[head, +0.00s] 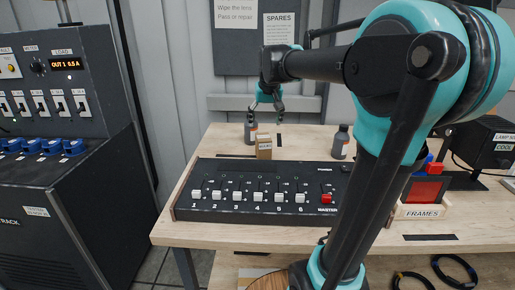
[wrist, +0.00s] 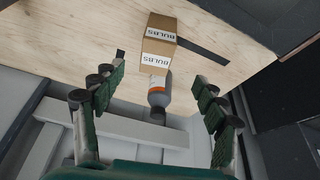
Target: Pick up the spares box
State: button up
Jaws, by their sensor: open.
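A small brown cardboard box labelled BULBS (wrist: 160,30) stands upright on the wooden table. In the head view the box (head: 264,144) is just behind the black fader console. No other box labelled as spares shows. My gripper (head: 266,108) is open and empty, above and slightly behind the box, pointing down. In the wrist view the open fingers (wrist: 155,95) spread to either side of a grey bottle, with the box farther up the picture, beyond the fingertips. Nothing touches the fingers.
The grey bottle (wrist: 158,90) with an orange-marked label stands close to the box. Another bottle (head: 341,143) stands to the right. The fader console (head: 262,192) fills the table's front. A FRAMES tray (head: 421,212) sits at the right. A SPARES notice (head: 280,28) hangs behind.

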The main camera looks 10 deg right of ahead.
aim_at(263, 138)
jog(key=x, duration=1.1)
jog(key=shift+w+f, duration=0.1)
jog(key=shift+f, duration=0.25)
jog(key=shift+x, duration=2.6)
jog(key=shift+w+d+r, duration=0.1)
jog(key=shift+w+d, duration=0.05)
jog(key=shift+w, duration=0.05)
jog(key=shift+c, duration=0.2)
jog(key=c, duration=1.3)
jog(key=shift+c, duration=0.2)
